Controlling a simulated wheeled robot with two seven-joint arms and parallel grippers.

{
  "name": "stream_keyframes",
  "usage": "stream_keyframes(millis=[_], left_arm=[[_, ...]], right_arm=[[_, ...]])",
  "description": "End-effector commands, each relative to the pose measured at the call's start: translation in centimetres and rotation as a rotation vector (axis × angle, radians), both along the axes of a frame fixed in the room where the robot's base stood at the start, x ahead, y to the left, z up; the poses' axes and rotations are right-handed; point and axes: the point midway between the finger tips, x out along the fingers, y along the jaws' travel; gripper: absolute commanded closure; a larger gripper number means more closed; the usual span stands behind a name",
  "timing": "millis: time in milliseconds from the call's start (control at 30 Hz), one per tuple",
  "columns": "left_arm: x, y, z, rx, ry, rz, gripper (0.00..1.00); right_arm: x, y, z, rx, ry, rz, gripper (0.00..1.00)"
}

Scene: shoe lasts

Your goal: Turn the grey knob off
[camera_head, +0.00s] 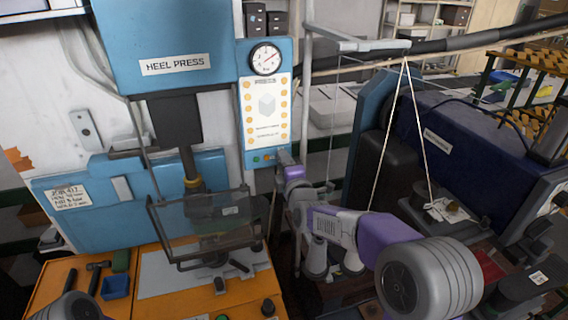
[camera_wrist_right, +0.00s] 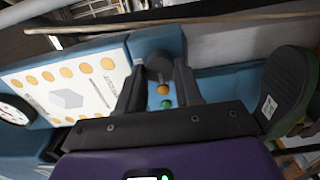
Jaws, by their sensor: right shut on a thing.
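The grey knob (camera_wrist_right: 158,65) sits on the blue control panel of the heel press (camera_head: 254,200), at the panel's lower corner. In the right wrist view it lies between the fingertips of my right gripper (camera_wrist_right: 158,78), which is shut on it. In the head view my right gripper (camera_head: 284,158) reaches the panel's lower right edge, and it hides the knob there. An orange button (camera_wrist_right: 163,89) and a green button (camera_wrist_right: 166,104) show beside the knob, between the fingers. The knob's pointer direction cannot be made out. My left gripper is not in view.
A round gauge (camera_head: 265,59) and an instruction sheet (camera_head: 266,112) are on the panel above. A clear guard (camera_head: 205,222) hangs in front of the press over an orange table (camera_head: 52,290) with tools. A dark blue machine (camera_head: 440,130) stands at the right.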

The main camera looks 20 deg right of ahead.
Motion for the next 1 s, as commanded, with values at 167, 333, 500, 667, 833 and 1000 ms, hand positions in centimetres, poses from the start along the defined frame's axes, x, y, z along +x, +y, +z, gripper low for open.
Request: stream_keyframes(millis=[167, 333, 500, 667, 833, 1000], left_arm=[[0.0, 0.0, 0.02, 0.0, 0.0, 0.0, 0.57], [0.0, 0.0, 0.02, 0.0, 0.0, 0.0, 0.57], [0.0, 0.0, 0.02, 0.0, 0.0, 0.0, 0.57], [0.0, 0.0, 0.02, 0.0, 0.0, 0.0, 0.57], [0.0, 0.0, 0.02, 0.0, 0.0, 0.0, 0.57], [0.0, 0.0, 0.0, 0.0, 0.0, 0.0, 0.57]], right_arm=[[0.0, -0.04, 0.01, -0.02, -0.002, -0.001, 0.96], [0.0, -0.05, 0.01, -0.023, -0.002, -0.001, 0.95], [0.0, -0.05, 0.01, -0.023, -0.002, -0.001, 0.96], [0.0, -0.05, 0.01, -0.023, -0.002, -0.001, 0.45], [0.0, -0.03, 0.0, -0.022, -0.001, 0.0, 0.4], [-0.14, -0.01, 0.01, -0.021, -0.001, 0.0, 0.4]])
